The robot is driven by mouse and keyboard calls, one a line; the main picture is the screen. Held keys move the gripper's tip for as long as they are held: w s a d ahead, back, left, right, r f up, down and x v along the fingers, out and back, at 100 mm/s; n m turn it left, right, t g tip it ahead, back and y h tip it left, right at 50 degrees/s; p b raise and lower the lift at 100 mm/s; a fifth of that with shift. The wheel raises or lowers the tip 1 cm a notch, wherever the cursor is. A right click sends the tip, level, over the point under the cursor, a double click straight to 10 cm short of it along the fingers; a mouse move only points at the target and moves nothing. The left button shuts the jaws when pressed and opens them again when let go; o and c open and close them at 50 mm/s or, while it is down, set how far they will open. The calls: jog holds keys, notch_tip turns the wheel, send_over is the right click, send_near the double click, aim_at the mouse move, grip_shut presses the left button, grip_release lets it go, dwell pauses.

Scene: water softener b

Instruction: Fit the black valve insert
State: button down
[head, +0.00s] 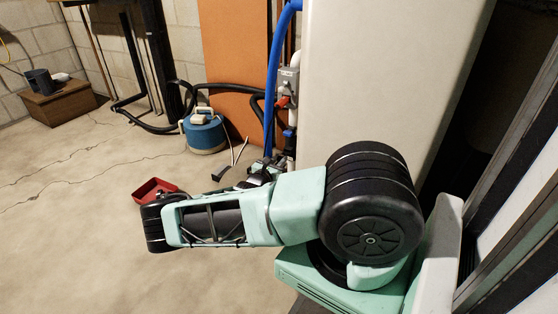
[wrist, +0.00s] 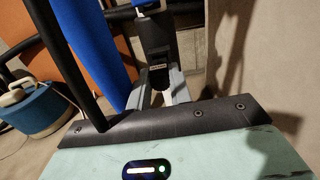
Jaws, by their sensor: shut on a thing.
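In the wrist view, my gripper (wrist: 163,88) has its two grey fingers closed on a dark, upright piece, the black valve insert (wrist: 156,38). A small pale label shows low between the fingers. In the head view, my gripper (head: 268,170) is low beside the pipework at the tank's left edge, largely hidden by my own arm; the insert cannot be made out there. Whether the insert touches any fitting cannot be told.
A tall pale tank (head: 385,70) stands right of the pipework. A blue hose (head: 275,65) runs down close to my gripper, with black hoses behind. A red tray (head: 155,187) and a blue canister (head: 205,133) are on the floor.

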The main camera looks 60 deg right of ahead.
jog(key=shift+d, duration=0.15)
jog(key=shift+w+d, duration=0.1)
jog(key=shift+d, duration=1.25)
jog(key=c, duration=1.2)
grip_release()
jog(key=a+p, duration=0.2)
jog(key=a, duration=0.3)
jog(key=s+a+p, duration=0.1)
jog(key=a+p, duration=0.1)
jog(key=a, duration=0.4)
jog(key=a+p, duration=0.2)
jog(key=a, duration=0.4)
jog(key=shift+s+a, duration=0.2)
jog(key=shift+s, duration=0.05)
